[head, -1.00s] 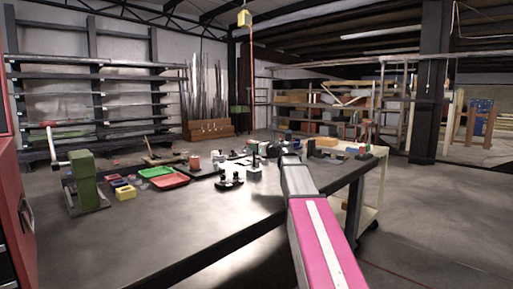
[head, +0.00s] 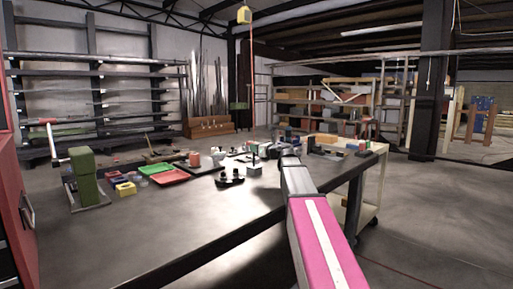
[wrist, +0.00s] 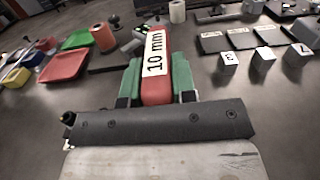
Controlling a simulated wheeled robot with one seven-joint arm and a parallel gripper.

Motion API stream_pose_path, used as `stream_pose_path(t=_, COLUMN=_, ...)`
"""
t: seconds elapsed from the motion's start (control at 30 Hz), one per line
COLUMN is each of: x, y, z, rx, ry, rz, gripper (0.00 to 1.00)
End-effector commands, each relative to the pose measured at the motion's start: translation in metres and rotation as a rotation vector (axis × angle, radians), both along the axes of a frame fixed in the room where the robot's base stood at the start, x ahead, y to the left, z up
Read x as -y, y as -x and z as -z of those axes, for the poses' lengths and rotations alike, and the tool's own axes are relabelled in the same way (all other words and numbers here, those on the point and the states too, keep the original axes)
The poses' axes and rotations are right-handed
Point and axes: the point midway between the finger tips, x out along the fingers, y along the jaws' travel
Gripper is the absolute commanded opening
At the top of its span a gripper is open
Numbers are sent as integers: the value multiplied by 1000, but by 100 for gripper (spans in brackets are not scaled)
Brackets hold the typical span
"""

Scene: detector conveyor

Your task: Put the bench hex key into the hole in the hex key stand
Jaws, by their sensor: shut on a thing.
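My gripper (wrist: 156,78), with green fingers, is shut on the red handle of the bench hex key (wrist: 155,66) in the wrist view. The handle bears a white "10 mm" label and points away from me over the bench. The key's shaft cannot be made out. A small block with an upright dark post (head: 254,167) stands on the bench left of my arm's end. I cannot tell whether it is the hex key stand.
A red tray (wrist: 65,66), a green tray (wrist: 77,39) and an orange cylinder (wrist: 104,37) lie to the left. Several numbered cubes (wrist: 263,58) and dark plates stand to the right. A green press (head: 83,180) stands at the bench's left; its near surface is clear.

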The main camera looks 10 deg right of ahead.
Motion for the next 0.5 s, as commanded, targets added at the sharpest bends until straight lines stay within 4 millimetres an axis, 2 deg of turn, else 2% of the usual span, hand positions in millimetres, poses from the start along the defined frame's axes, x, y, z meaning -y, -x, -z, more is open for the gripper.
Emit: stream_pose_path(t=0.5, x=0, y=0, z=11, rx=1, ry=-1, rz=0, gripper=0)
